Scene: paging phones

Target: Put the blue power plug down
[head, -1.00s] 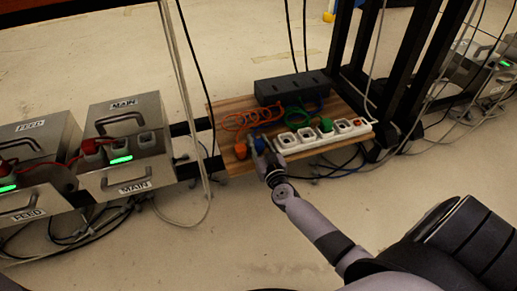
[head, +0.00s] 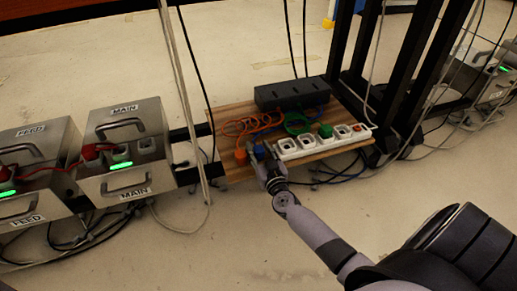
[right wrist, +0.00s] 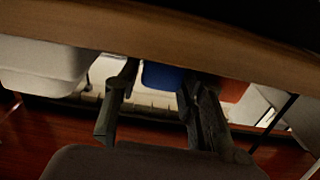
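The blue power plug (head: 259,152) is at the front left of the wooden board (head: 232,113), beside the white power strip. In the right wrist view the blue plug (right wrist: 162,75) shows between and beyond the two finger tips, with a gap to the left finger. My right gripper (head: 264,158) is at the plug with its fingers spread; its two fingers (right wrist: 158,95) stand apart in the wrist view. The fingers partly hide the plug in the head view. Whether the plug touches the right finger or rests fully on the board, I cannot tell. My left gripper is not in view.
An orange plug (head: 241,157) sits just left of the blue one. The white power strip (head: 310,147) holds a green plug (head: 325,131). A black box (head: 292,93) is behind coiled cables. Metal MAIN (head: 128,158) and FEED (head: 30,170) boxes stand left. Black rack posts rise at right.

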